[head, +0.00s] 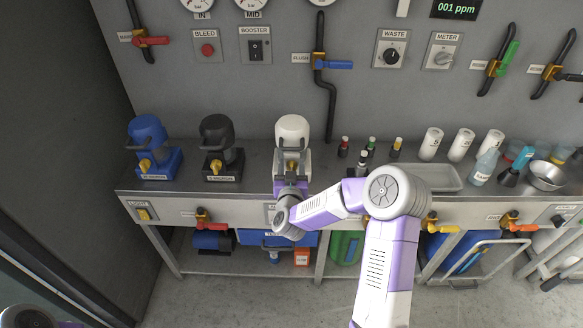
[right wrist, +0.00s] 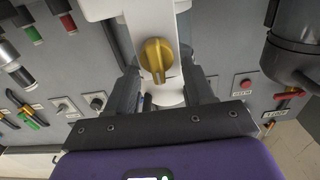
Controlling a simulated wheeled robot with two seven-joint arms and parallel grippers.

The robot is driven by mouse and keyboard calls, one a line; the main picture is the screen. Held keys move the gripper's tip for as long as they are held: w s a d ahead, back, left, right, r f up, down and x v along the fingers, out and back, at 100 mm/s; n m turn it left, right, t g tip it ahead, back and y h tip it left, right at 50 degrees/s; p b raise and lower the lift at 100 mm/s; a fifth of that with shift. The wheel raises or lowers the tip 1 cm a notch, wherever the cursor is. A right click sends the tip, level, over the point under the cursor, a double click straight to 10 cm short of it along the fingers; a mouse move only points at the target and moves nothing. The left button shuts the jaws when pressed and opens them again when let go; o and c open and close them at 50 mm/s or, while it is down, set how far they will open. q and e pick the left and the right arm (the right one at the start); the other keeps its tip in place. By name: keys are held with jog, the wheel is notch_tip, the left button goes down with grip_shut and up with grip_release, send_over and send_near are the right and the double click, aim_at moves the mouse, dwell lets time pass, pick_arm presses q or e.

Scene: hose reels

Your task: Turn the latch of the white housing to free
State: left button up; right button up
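The white housing (head: 292,132) stands upright on the bench between the black housing and the small bottles. Its yellow latch (head: 291,167) is on its lower front, partly hidden by my wrist. In the right wrist view the latch (right wrist: 157,56) is a round yellow knob with a ridge, in front of the white body (right wrist: 158,20). My right gripper (right wrist: 162,92) is open, one finger to each side below the latch, with a gap to each finger. In the head view it is right in front of the white housing, its fingers mostly hidden. My left gripper is not in view.
A black housing (head: 217,140) and a blue housing (head: 150,140) stand to the left on the bench (head: 250,190). Small bottles (head: 370,146), white cylinders (head: 460,143) and a tray (head: 432,178) are to the right. Pipes, valves and switches cover the wall behind.

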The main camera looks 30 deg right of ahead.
jog(key=c, duration=0.9)
jog(key=shift+o, duration=0.2)
jog(key=shift+m, duration=0.3)
jog(key=shift+s+d+m+b, duration=0.15)
jog(key=shift+m+b, duration=0.35)
jog(key=shift+m, duration=0.5)
jog(key=m, duration=0.5)
jog(key=shift+s+d+f, duration=0.15)
jog(key=shift+d+f, duration=0.05)
jog(key=shift+d, duration=0.2)
jog(key=m, duration=0.5)
jog(key=shift+s+d+f+m, duration=0.15)
jog(key=shift+d+f+m, duration=0.05)
jog(key=shift+f+m, duration=0.4)
jog(key=shift+m, duration=0.9)
jog(key=shift+f+m, duration=0.15)
jog(key=shift+m, duration=0.95)
